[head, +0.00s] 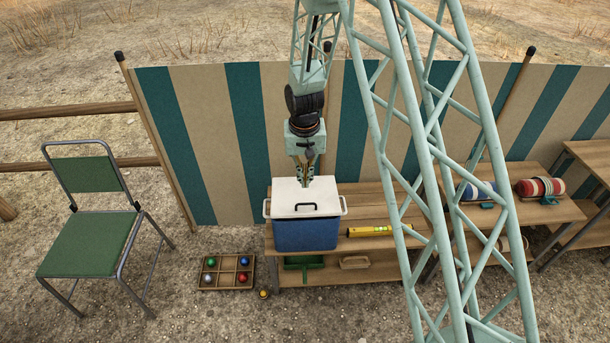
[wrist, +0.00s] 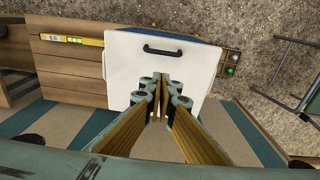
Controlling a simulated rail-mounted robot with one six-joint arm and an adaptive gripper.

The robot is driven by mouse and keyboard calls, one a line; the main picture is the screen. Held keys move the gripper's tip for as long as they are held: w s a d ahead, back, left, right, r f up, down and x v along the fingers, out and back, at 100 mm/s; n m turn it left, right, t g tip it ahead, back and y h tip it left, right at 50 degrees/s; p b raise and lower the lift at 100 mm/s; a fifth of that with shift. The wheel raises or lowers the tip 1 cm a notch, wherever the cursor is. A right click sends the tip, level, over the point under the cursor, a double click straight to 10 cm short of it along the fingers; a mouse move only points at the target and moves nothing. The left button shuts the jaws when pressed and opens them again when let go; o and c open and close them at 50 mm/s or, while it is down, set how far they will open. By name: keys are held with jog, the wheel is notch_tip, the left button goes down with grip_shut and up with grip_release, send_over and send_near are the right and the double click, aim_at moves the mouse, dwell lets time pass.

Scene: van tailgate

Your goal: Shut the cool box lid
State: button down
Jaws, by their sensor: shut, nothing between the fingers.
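The cool box (head: 306,235) has a blue body and stands on the wooden bench. Its white lid (head: 288,197) lies over the top and looks about level, its black handle (head: 305,206) near the front edge. In the wrist view the lid (wrist: 135,65) fills the upper middle, with a dark blue strip past its front edge. I cannot tell whether the lid sits fully down. My gripper (head: 305,184) points down, shut and empty, over the back part of the lid. Its fingertips (wrist: 162,83) show there too; whether they touch is unclear.
A yellow spirit level (head: 369,231) lies on the bench (head: 370,197) right of the box. A striped windbreak (head: 205,140) stands close behind. A green chair (head: 90,215) is at left, and a compartment tray with coloured balls (head: 227,272) is on the ground.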

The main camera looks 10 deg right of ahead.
aim_at(306, 204)
jog(key=f, duration=0.1)
jog(key=s+f, duration=0.1)
jog(key=f+b, duration=0.1)
jog(key=f, duration=0.1)
jog(key=shift+s+a, duration=0.1)
jog(key=shift+s, duration=0.25)
jog(key=shift+s+f, duration=0.35)
jog(key=shift+f, duration=0.05)
jog(key=shift+s+a+f+b, duration=0.1)
jog(key=shift+s+f+b, duration=0.25)
jog(key=shift+f+b, duration=0.3)
jog(key=shift+s+a+f+b, duration=0.1)
jog(key=shift+s+f+b, duration=0.2)
jog(key=shift+f+b, duration=0.35)
jog(key=shift+w+r, duration=0.1)
jog(key=shift+r, duration=0.1)
